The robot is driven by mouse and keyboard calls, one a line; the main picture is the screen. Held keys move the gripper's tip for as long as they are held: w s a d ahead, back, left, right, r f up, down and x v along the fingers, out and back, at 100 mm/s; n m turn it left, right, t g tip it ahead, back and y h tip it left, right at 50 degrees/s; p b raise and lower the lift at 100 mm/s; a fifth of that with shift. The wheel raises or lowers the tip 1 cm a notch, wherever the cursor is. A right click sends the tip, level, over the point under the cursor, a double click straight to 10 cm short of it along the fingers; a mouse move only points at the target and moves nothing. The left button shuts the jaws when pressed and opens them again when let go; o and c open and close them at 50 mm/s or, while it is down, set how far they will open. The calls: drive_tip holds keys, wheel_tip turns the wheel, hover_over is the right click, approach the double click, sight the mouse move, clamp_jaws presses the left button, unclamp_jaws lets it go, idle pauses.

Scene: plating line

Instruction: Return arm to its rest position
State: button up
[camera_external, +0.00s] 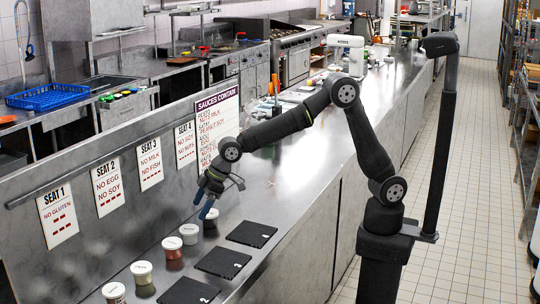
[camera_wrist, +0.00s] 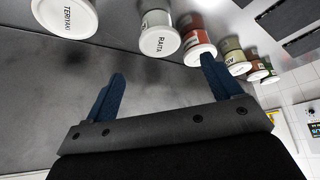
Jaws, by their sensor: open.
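My arm reaches over the steel counter (camera_external: 290,190) from its stand at the right. My gripper (camera_external: 207,205) hangs over the counter near the row of sauce tubs, pointing down. In the wrist view its two blue fingers (camera_wrist: 162,85) are spread apart with nothing between them. White-lidded tubs stand ahead of the fingers in the wrist view, among them one marked TERIYAKI (camera_wrist: 68,12) and one marked RAITA (camera_wrist: 160,38). A red tub (camera_wrist: 200,50) stands close by the right finger; I cannot tell whether they touch.
Black numbered mats (camera_external: 222,262) lie on the counter in front of the tubs. Seat cards, such as SEAT 1 (camera_external: 57,215), and a SAUCES CONTAIN board (camera_external: 216,120) line the wall behind. A white appliance (camera_external: 346,54) stands farther back. The counter's middle is largely clear.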

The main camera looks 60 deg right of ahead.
sight(188, 228)
drive_tip(key=x, duration=1.1)
drive_tip(key=shift+w+a+r, duration=0.1)
drive_tip(key=shift+a, duration=0.1)
wheel_tip(188, 228, up, 3)
drive_tip(key=shift+d+r, duration=0.1)
drive_tip(key=shift+r, duration=0.15)
drive_tip(key=d+r, duration=0.2)
drive_tip(key=d, duration=0.1)
drive_tip(key=w+d+r, duration=0.1)
drive_tip(key=d+r, duration=0.1)
drive_tip(key=d, duration=0.2)
drive_tip(key=d+r, duration=0.3)
drive_tip(key=d, duration=0.1)
drive_tip(key=shift+w+d, duration=0.2)
drive_tip(key=shift+w, duration=0.15)
drive_tip(key=s+d+r+n, duration=0.1)
drive_tip(key=s+d+r, duration=0.2)
drive_tip(key=s+r, duration=0.6)
drive_tip(key=w+d+r+m+h, duration=0.1)
drive_tip(key=w+d+r+m, duration=0.2)
drive_tip(key=w+d, duration=0.4)
drive_tip(key=d, duration=0.3)
drive_tip(key=shift+d+m+t, duration=0.2)
drive_tip(key=shift+m+t, duration=0.2)
